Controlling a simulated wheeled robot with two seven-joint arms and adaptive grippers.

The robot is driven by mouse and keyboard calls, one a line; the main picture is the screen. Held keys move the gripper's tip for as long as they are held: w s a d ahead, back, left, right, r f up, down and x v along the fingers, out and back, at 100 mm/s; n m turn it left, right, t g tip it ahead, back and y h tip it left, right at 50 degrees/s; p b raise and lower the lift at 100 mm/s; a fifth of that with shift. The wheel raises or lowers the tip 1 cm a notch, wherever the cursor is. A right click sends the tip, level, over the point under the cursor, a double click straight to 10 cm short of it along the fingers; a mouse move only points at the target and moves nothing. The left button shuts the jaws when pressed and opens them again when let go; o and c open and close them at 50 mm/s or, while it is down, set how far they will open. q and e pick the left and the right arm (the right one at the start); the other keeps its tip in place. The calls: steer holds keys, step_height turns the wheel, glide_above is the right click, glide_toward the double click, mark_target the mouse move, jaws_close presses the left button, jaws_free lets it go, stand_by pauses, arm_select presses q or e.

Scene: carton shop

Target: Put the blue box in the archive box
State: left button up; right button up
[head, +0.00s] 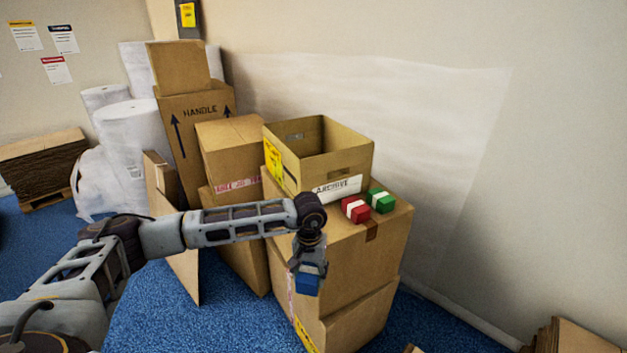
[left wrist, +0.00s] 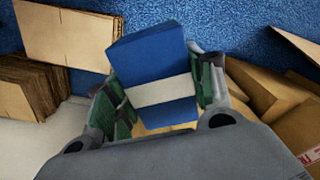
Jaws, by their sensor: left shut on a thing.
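The blue box (head: 307,284) is held in my left gripper (head: 308,266), in front of the stacked cartons. In the left wrist view the blue box (left wrist: 150,62), with a white band around it, sits between the two green-padded fingers (left wrist: 165,98). The archive box (head: 325,163) is an open-topped brown carton with a white "ARCHIVE" label and a yellow sticker. It stands upright on a large carton, above and behind the gripper in the head view. Its inside floor is hidden from view. My right gripper is not in view.
A red box (head: 355,209) and a green box (head: 381,200) sit on the large carton (head: 365,245) in front of the archive box. Taller cartons (head: 193,125) and white rolls (head: 130,135) stand to the left. The wall is close behind on the right.

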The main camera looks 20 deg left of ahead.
arm_select(q)
steer(key=f, duration=0.1)
steer(key=f+m, duration=0.1)
steer(key=s+d+f+m, duration=0.1)
steer(key=shift+f, duration=0.3)
steer(key=shift+d, duration=0.1)
stand_by(1.0)
